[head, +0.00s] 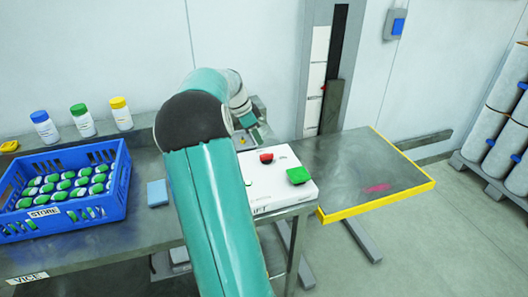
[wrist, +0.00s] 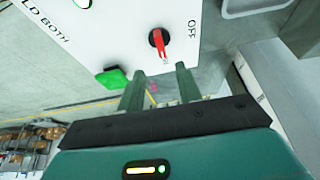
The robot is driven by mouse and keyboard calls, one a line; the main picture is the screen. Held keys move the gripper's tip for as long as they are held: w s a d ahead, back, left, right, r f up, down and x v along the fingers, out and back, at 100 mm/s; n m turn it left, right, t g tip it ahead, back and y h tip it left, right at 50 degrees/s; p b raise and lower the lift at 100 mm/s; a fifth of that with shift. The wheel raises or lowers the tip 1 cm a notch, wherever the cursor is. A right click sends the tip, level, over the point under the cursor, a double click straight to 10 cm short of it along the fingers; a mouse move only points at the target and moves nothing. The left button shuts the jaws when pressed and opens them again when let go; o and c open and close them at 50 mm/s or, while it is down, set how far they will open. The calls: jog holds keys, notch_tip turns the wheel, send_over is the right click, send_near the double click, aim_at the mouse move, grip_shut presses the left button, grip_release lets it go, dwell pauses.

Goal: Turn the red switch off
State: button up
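The red switch (wrist: 158,43) is a knob on the top of a white control box (wrist: 105,30), near the upper middle of the wrist view. Its red handle points down in the picture, towards a small label partly hidden by the handle; the word OFF stands to its right. A green button (wrist: 113,77) lies to its lower left. My gripper (wrist: 160,85) is open and empty, its two fingers apart just below the switch in the picture; no contact shows.
The box stands on a metal bench (head: 120,235). A yellow-edged platform (head: 350,168) adjoins it on the right. A blue crate (head: 62,195) of green-topped items stands left, with several capped bottles (head: 82,120) behind. A light blue block (head: 157,193) lies left of my arm.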

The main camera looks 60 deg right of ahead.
aim_at(266, 154)
jog(key=x, duration=0.9)
jog(key=shift+w, duration=0.1)
grip_shut()
